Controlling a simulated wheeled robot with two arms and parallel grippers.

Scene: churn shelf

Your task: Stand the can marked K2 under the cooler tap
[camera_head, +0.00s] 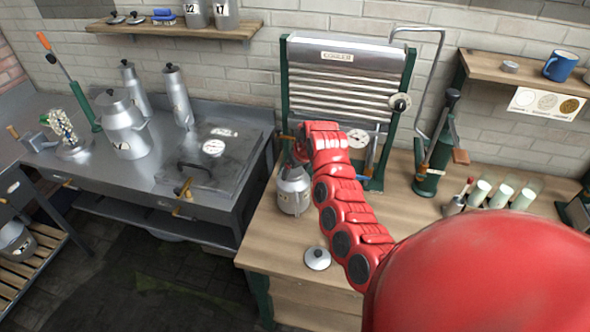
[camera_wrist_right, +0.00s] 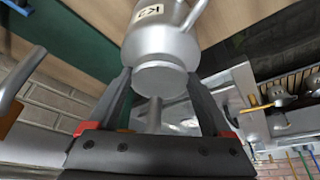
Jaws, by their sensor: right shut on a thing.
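The small grey metal can K2 (camera_head: 294,193) is at the left end of the wooden bench, in front of the cooler's left leg. Its label, partly legible, shows in the right wrist view, with the can (camera_wrist_right: 165,45) between the fingers. My right gripper (camera_wrist_right: 162,85) is shut on its neck; in the head view the gripper (camera_head: 299,152) is at the can's top, largely hidden by my red arm. The can looks upright; I cannot tell whether its base touches the bench. The cooler (camera_head: 340,75) stands behind. A brown tap handle (camera_head: 286,138) shows at its lower left, its spout hidden.
A loose round lid (camera_head: 317,257) lies on the bench (camera_head: 282,245) in front of the can. A green hand pump (camera_head: 433,160) and several pale tubes (camera_head: 500,195) stand to the right. A steel counter (camera_head: 165,178) with larger cans is left, across a gap.

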